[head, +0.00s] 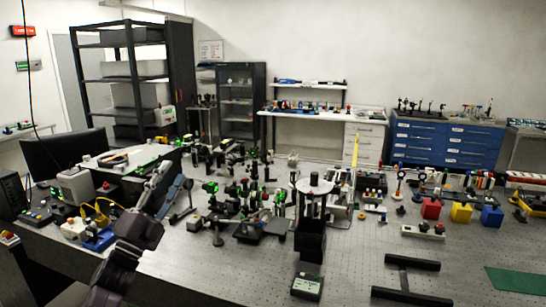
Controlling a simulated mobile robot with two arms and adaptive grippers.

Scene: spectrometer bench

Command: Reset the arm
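My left arm rises from the lower left over the bench. Its gripper (155,186) is a small grey shape at the arm's far end, over the left part of the optical table. It points up and away, and the crowded parts behind it make it hard to tell whether the fingers are apart. I see no object clearly held in it. My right arm and gripper are not in view.
The optical table (355,262) carries many mounts. A dark post with a white disc top (314,186) stands mid-table. Red (431,209), yellow (461,212) and blue (492,216) blocks stand right.

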